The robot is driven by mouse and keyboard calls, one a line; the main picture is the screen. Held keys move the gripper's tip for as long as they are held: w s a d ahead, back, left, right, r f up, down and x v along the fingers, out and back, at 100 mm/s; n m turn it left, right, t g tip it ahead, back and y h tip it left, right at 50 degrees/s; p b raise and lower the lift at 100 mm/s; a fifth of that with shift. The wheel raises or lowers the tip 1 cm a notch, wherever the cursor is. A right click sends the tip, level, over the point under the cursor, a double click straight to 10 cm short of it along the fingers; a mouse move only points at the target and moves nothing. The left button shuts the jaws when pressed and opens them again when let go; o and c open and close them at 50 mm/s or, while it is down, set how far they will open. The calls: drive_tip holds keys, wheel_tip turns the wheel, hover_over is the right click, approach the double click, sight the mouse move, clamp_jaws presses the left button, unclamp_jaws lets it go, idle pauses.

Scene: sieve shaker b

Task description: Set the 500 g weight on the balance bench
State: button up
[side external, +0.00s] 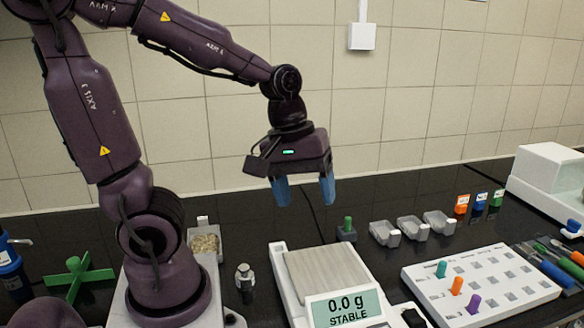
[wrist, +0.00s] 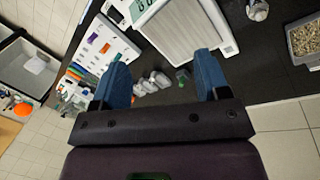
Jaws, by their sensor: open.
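A small metal weight with a knob (side external: 244,275) stands upright on the black counter, left of the balance; its marking is too small to read. It also shows at the top right of the wrist view (wrist: 257,10). The white balance (side external: 283,288) has a bare grey pan (side external: 322,272), and its display reads 0.0 g STABLE. The pan shows at the top middle of the wrist view (wrist: 182,30). My gripper (side external: 304,203) is open and empty, with blue fingers pointing down, above and behind the balance. Both fingers show in the wrist view (wrist: 160,55).
A tray of granules (side external: 205,240) and a green cross-shaped handle (side external: 77,278) lie to the left. A small dark block with a green knob (side external: 347,230), metal scoops (side external: 412,228) and a white peg board (side external: 480,283) lie to the right. A white box (side external: 548,180) stands far right.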

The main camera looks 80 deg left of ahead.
drive_tip(key=s+d+r+m+t+y, duration=0.1)
drive_tip(key=s+d+r+m+t, duration=0.2)
drive_tip(key=r+m, duration=0.3)
drive_tip(key=shift+d+m+y, duration=0.3)
drive_tip(key=shift+d+m, duration=0.15)
drive_tip(key=shift+m, duration=2.25)
